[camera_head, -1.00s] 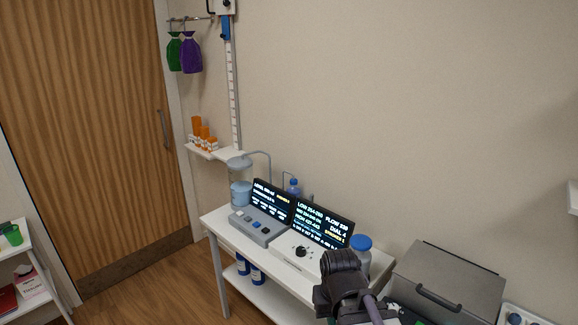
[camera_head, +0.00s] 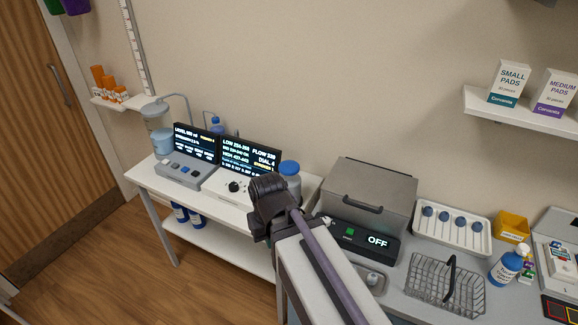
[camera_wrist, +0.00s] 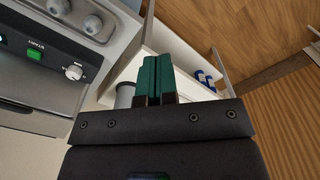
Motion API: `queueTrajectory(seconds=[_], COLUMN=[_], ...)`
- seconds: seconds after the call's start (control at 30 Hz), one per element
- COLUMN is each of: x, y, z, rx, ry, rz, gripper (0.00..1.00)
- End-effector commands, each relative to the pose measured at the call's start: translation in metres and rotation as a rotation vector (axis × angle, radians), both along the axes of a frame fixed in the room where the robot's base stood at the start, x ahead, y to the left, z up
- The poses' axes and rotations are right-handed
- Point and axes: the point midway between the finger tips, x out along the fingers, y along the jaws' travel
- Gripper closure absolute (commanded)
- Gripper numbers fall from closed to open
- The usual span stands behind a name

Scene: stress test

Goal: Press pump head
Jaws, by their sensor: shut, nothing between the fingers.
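No pump bottle shows near the fingers there. In the head view my arm is left of the right counter, well away from the pump bottle.
A wire basket (camera_head: 447,287) stands left of the pump bottle, and a yellow bin (camera_head: 512,227) behind it. A grey lidded box (camera_head: 368,195) stands near my arm. A shelf (camera_head: 520,112) with pad boxes hangs above. A blue-capped bottle (camera_head: 290,180) is close to my arm.

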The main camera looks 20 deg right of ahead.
Motion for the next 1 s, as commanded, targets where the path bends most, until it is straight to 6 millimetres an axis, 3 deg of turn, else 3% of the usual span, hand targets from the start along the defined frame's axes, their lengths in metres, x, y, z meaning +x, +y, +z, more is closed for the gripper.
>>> queueTrajectory(seconds=[0.1, 0.17, 0.27, 0.4, 0.5, 0.6, 0.67, 0.7, 1.0], x=[0.003, 0.024, 0.084, 0.185, 0.249, 0.299, 0.322, 0.332, 0.325], y=[-0.011, -0.027, -0.061, -0.128, -0.175, -0.208, -0.216, -0.218, -0.214], z=[0.017, 0.032, 0.057, 0.089, 0.104, 0.110, 0.107, 0.106, 0.105], rx=[0.000, 0.000, 0.009, 0.032, 0.052, 0.067, 0.076, 0.081, 0.082], ry=[0.000, 0.000, 0.002, 0.012, 0.022, 0.036, 0.045, 0.052, 0.061], rz=[-0.028, -0.062, -0.136, -0.337, -0.501, -0.652, -0.730, -0.781, -0.880], gripper=[1.00, 1.00, 1.00, 1.00, 1.00, 1.00, 1.00, 1.00, 1.00])
